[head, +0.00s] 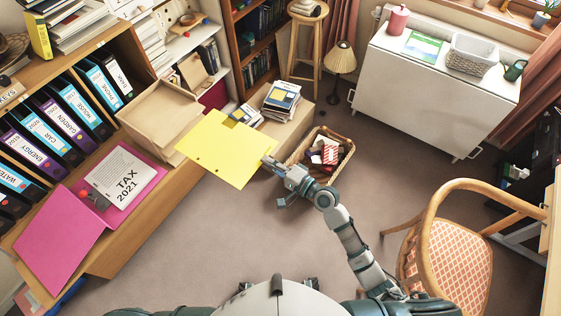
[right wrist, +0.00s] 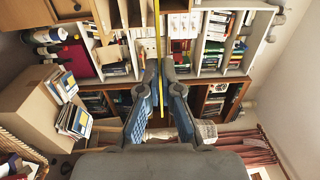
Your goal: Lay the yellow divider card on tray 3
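The yellow divider card (head: 226,148) is a flat, bright yellow sheet with small punched holes along one edge and a tab. My right gripper (head: 268,163) is shut on its right edge and holds it in the air above the floor. In the right wrist view the card (right wrist: 157,30) shows edge-on as a thin yellow strip between the two fingertips (right wrist: 159,64). A stack of wooden trays (head: 160,112) stands on the cabinet left of the card, close to its left edge in the picture. I cannot read tray numbers. My left gripper is not in view.
A pink folder (head: 62,229) with a TAX 2021 sheet (head: 127,184) lies on the cabinet top beside binders (head: 75,110). A wicker basket (head: 340,165) and a box (head: 290,135) with magazines stand behind the card. A chair (head: 450,255) is right of my arm.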

